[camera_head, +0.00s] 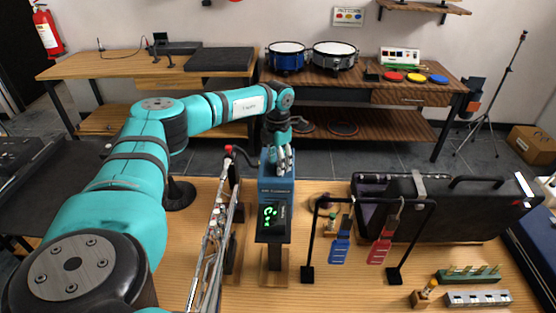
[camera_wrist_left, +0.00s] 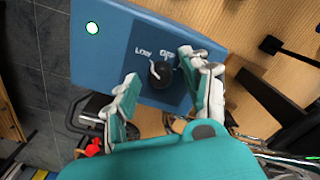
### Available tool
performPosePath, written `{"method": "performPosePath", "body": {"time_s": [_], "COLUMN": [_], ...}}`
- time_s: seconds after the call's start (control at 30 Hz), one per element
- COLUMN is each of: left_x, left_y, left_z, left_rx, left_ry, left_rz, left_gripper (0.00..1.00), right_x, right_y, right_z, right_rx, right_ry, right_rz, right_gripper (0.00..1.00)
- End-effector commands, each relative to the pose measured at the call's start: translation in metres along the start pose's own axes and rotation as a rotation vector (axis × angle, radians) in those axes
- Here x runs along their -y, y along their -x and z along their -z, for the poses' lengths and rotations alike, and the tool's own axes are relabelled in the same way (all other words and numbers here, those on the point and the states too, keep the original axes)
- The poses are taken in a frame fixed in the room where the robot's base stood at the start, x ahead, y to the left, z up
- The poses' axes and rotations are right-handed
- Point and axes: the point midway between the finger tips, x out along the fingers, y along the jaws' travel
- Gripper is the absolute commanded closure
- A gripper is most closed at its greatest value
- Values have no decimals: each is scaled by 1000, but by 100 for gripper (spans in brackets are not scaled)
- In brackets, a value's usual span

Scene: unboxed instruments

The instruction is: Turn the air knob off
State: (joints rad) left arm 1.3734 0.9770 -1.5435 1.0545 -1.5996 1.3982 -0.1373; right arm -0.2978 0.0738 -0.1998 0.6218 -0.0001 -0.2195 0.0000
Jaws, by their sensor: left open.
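The air knob (camera_wrist_left: 160,75) is a small dark knob on a dark panel of a blue box (camera_wrist_left: 105,62), just below printed words that look like "Low" and "Off". I cannot tell where the knob points. My left gripper (camera_wrist_left: 159,69) is open, with one finger on each side of the knob; contact is not clear.
A slim rack with cables and a red-topped part (camera_head: 229,149) stands close left of the box. A black frame (camera_head: 310,228) with blue and red tags stands to the right, before a large open black case (camera_head: 450,215). Bare wood lies in front of the box.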

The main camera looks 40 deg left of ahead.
Motion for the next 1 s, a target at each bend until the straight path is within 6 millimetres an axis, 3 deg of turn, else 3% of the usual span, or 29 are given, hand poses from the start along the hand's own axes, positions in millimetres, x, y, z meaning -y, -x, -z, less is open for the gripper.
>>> {"method": "performPosePath", "body": {"time_s": [0.13,0.5,1.0], "left_x": [0,0,0], "left_y": [0,0,1], "left_z": [0,0,-1], "left_rx": [0,0,2], "left_ry": [0,0,-112], "left_rz": [0,0,1], "left_gripper": [54,100,100], "right_x": [0,-4,-6], "right_y": [0,0,1], "right_z": [-2,-5,-5], "right_rx": [4,8,8], "right_ry": [0,2,4], "right_rz": [0,-4,-7], "right_gripper": [53,53,53]}}
